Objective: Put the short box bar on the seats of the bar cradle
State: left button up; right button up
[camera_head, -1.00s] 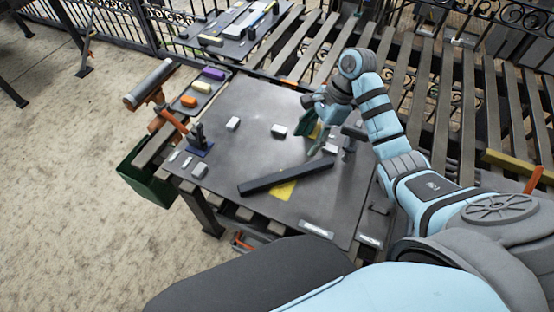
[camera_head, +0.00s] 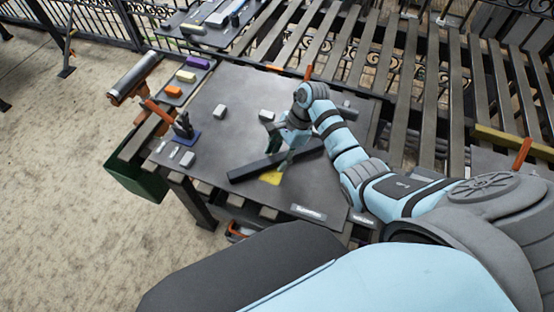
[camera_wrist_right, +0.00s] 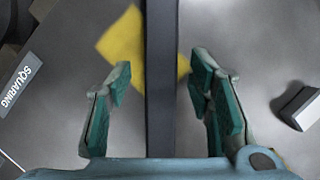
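A dark bar (camera_head: 248,170), which I take as the short box bar, lies on the dark grey table across a yellow patch (camera_head: 271,178). My right gripper (camera_head: 280,150) is at the bar's middle. In the right wrist view the bar (camera_wrist_right: 160,110) runs between the two spread teal fingers of the gripper (camera_wrist_right: 160,66), with a gap on each side. The gripper is open and holds nothing. I cannot tell for certain which part is the bar cradle; small grey blocks (camera_head: 219,112) and (camera_head: 266,115) stand behind the bar. My left gripper is not in view.
A dark fixture on a blue base (camera_head: 185,130) stands at the table's left, near another grey block (camera_head: 187,159). A tray with purple, yellow and orange blocks (camera_head: 186,76) is at the back left. A green bin (camera_head: 135,178) hangs below the left edge.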

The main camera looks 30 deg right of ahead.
grip_shut()
jog(key=shift+r, duration=0.15)
